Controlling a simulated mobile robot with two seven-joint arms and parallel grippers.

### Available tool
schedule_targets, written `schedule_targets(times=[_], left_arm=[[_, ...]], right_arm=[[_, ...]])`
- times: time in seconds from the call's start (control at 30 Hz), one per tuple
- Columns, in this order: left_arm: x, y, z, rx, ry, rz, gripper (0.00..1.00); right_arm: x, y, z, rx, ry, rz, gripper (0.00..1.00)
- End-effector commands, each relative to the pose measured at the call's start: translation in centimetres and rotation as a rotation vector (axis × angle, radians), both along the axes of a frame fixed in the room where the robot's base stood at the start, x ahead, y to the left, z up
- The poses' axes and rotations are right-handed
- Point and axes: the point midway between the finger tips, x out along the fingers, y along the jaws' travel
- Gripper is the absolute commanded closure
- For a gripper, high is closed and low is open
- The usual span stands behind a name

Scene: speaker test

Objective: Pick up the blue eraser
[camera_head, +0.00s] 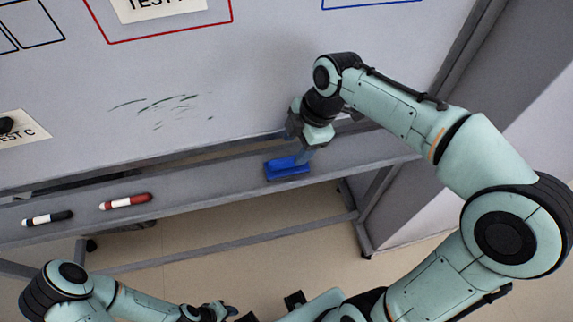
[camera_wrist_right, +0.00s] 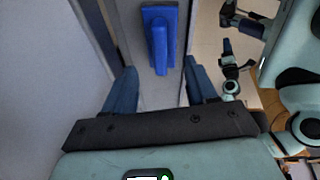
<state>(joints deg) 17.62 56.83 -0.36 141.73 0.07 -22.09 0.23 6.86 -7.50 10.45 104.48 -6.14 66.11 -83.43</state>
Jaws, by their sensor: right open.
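The blue eraser (camera_head: 287,168) lies on the grey tray ledge (camera_head: 225,178) under the whiteboard. It has a raised grip along its top. My right gripper (camera_head: 303,152) is just above and beside the eraser's right end in the head view. In the right wrist view the eraser (camera_wrist_right: 160,40) lies ahead, roughly between the two blue-grey fingers of the open, empty right gripper (camera_wrist_right: 160,68). The fingers do not hold it. My left gripper (camera_head: 225,311) shows small at the bottom edge of the head view, far from the eraser; its jaws are unclear.
A red marker (camera_head: 125,201) and a black marker (camera_head: 48,218) lie on the ledge to the left. The whiteboard (camera_head: 230,60) rises behind, with dark smudges. A frame post (camera_head: 375,215) stands at right. The ledge between red marker and eraser is clear.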

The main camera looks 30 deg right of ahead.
Motion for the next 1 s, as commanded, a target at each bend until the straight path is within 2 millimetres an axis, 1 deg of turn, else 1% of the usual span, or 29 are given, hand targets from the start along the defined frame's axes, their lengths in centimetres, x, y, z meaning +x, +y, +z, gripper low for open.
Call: schedule_targets(times=[0.17, 0.4, 0.5, 0.77, 0.8, 0.87, 0.9, 0.93, 1.0], left_arm=[[0.0, 0.0, -0.1, 0.000, -0.001, 0.000, 0.57], [0.0, 0.0, -0.1, 0.000, 0.000, 0.000, 0.57], [0.0, 0.0, -0.2, 0.000, 0.000, 0.000, 0.57], [0.0, 0.0, -0.2, 0.000, 0.000, 0.000, 0.57], [0.0, 0.0, -0.2, 0.000, 0.000, 0.000, 0.57], [0.0, 0.0, -0.2, 0.000, 0.000, 0.000, 0.57], [0.0, 0.0, -0.2, 0.000, 0.000, 0.000, 0.57], [0.0, 0.0, -0.2, 0.000, 0.000, 0.000, 0.57], [0.0, 0.0, -0.2, 0.000, 0.000, 0.000, 0.57]], right_arm=[[0.2, 0.3, -1.2, 0.000, 0.002, 0.000, 0.43], [0.6, 1.3, -4.5, -0.001, 0.003, 0.000, 0.43], [0.8, 1.5, -5.4, -0.001, 0.002, -0.001, 0.43], [0.9, 1.6, -5.5, 0.000, -0.001, -0.001, 0.43], [0.9, 1.6, -5.5, 0.000, -0.001, -0.001, 0.56], [0.9, 1.6, -5.5, 0.000, -0.001, -0.001, 0.76], [0.9, 1.6, -5.5, 0.000, -0.001, -0.001, 0.89], [0.9, 1.6, -5.5, -0.001, -0.001, -0.001, 0.99], [0.9, 1.6, -5.5, -0.001, -0.001, -0.001, 1.00]])
